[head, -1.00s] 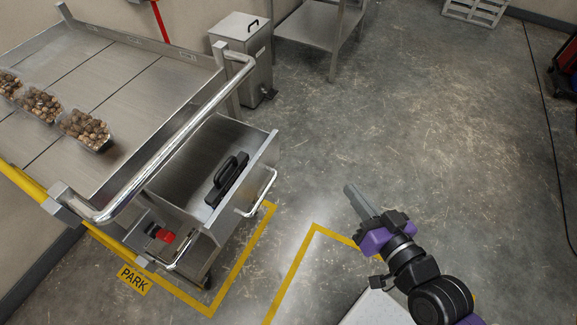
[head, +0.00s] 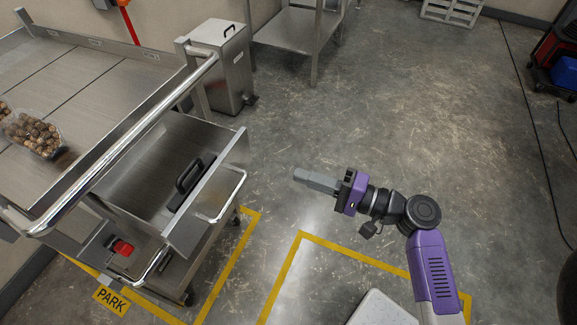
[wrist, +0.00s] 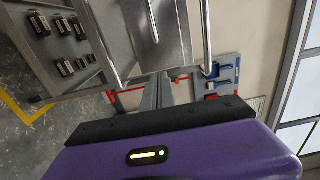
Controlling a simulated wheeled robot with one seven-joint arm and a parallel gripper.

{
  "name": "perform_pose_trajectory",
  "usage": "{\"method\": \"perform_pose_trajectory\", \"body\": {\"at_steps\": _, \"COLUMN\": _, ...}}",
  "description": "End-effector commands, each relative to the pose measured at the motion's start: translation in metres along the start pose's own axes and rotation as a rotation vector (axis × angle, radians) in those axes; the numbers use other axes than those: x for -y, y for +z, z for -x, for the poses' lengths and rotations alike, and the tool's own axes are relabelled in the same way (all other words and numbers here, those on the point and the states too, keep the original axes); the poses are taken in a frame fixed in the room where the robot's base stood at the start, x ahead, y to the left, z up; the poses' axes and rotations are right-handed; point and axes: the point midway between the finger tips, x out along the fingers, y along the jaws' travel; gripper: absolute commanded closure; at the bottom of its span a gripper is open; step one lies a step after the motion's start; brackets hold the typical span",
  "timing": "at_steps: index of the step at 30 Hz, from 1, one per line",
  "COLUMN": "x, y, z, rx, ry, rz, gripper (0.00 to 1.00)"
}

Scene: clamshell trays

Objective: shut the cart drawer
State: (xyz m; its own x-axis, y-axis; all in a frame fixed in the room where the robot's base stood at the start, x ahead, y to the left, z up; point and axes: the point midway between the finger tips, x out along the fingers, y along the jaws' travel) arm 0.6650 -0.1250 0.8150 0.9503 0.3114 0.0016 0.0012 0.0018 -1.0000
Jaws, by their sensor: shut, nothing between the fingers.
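The cart drawer (head: 214,200) is pulled open from the steel cart, under its long push handle. Its front panel has a bar handle (head: 229,204) and faces right, towards my arm. A black handled object (head: 188,180) lies inside the drawer. My gripper (head: 300,176) is shut and empty, held above the floor to the right of the drawer front with a clear gap between them. In the wrist view my gripper (wrist: 157,95) points towards steel surfaces and bars; I cannot tell which part of the cart these are.
The cart top (head: 95,85) carries clear trays of brown round items (head: 35,135). A lower drawer with a red latch (head: 122,248) sits below the open one. A steel bin (head: 220,60) and a steel table (head: 300,25) stand behind. The floor between my arm and the cart is free.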

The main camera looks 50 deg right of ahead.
Motion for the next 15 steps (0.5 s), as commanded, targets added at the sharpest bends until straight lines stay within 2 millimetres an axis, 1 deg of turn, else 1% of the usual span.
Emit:
{"method": "perform_pose_trajectory", "body": {"at_steps": 12, "x": 0.001, "y": 0.0, "z": -0.08, "rx": 0.001, "ry": 0.0, "rz": 0.001, "gripper": 1.0}}
{"method": "perform_pose_trajectory", "body": {"at_steps": 15, "x": 0.001, "y": 0.0, "z": -0.097, "rx": 0.0, "ry": 0.0, "rz": 0.002, "gripper": 1.0}}
